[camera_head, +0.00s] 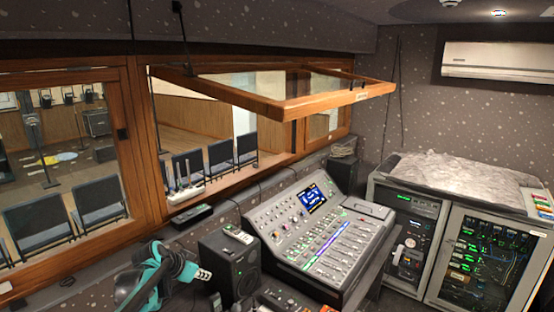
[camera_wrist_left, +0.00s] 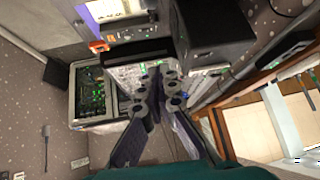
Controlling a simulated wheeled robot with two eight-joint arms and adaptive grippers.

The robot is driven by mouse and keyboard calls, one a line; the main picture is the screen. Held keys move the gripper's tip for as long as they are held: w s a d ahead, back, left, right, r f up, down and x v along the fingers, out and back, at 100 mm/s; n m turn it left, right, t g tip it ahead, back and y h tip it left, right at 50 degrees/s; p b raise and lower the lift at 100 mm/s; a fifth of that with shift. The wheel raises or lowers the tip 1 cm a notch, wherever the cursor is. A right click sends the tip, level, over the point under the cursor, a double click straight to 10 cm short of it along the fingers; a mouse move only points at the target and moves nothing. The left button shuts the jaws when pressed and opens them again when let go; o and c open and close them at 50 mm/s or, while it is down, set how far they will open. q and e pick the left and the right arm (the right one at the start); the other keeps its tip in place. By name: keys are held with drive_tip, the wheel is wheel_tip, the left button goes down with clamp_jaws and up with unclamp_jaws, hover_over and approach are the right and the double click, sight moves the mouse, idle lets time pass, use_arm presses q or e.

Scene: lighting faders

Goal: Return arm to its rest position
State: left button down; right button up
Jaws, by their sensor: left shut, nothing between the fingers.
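My left arm, with teal and black parts, comes in at the bottom left of the head view. Its gripper (camera_head: 203,274) points right, in front of the black speaker in the picture, and is shut and empty. In the left wrist view the gripper's dark fingers (camera_wrist_left: 158,74) come together with nothing between them. The mixing console (camera_head: 322,232), with rows of faders and a lit blue screen, stands to the right of the gripper and apart from it. My right gripper is not in view.
A black speaker (camera_head: 231,262) stands close by the gripper, with a small device (camera_head: 238,234) on top. A wood-framed window (camera_head: 290,98) is propped open above the desk. Equipment racks (camera_head: 487,262) stand at the right. Open air lies above the console.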

use_arm(q)
drive_tip(key=s+d+f+n+y+b, duration=0.1)
drive_tip(key=s+d+f+b, duration=0.15)
drive_tip(key=s, duration=0.35)
drive_tip(key=s+d+f+n+b, duration=0.1)
drive_tip(key=s+b, duration=0.2)
drive_tip(key=s, duration=0.3)
drive_tip(key=s+d+f+n+y+b, duration=0.1)
drive_tip(key=s+f+b, duration=0.15)
drive_tip(key=s, duration=0.35)
drive_tip(key=s+f+n+y+b, duration=0.1)
drive_tip(key=s+f+n+b, duration=0.2)
drive_tip(key=s+f+b, duration=0.4)
drive_tip(key=s+f, duration=0.4)
drive_tip(key=s, duration=0.3)
drive_tip(key=shift+s+d+f+y, duration=0.15)
drive_tip(key=shift+s+d+y, duration=0.1)
drive_tip(key=shift+y, duration=0.05)
drive_tip(key=shift+f, duration=0.1)
